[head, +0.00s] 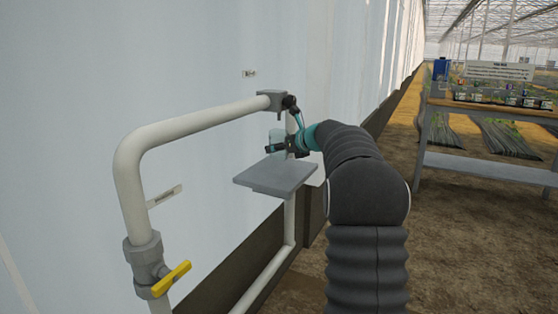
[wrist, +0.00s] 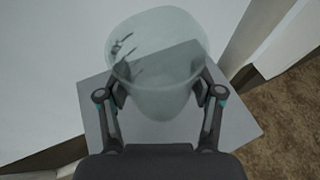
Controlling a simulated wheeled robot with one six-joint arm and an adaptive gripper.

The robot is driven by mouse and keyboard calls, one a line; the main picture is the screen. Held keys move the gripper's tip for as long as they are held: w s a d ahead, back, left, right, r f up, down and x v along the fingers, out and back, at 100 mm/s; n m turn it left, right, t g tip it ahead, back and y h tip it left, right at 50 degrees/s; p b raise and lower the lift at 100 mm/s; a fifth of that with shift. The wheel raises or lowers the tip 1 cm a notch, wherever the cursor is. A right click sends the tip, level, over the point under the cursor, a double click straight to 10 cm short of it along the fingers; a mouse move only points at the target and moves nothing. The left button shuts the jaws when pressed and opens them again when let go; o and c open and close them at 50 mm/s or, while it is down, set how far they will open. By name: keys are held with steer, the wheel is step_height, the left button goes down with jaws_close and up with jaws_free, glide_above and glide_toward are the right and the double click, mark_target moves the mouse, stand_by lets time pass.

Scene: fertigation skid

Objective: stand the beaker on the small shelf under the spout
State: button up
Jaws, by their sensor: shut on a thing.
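The clear, greenish beaker (head: 276,136) is upright in the head view, just below the spout (head: 274,101) at the end of the white pipe. My gripper (head: 288,148) is shut on it, coming from the right. In the wrist view the beaker (wrist: 152,50) sits between the two fingers of my gripper (wrist: 160,90), its wide rim toward the camera. The small grey shelf (head: 275,178) lies below the beaker, and it also shows beneath it in the wrist view (wrist: 235,128). I cannot tell whether the beaker's base touches the shelf.
The white pipe (head: 190,124) bends down at the left to a valve with a yellow handle (head: 171,279). A pale wall (head: 70,120) stands close behind. Bare soil lies between.

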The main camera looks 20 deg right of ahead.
mark_target(285, 158)
steer(key=shift+f+b, duration=0.65)
steer(key=shift+f, duration=1.45)
steer(key=shift+f, duration=0.1)
steer(key=o, duration=1)
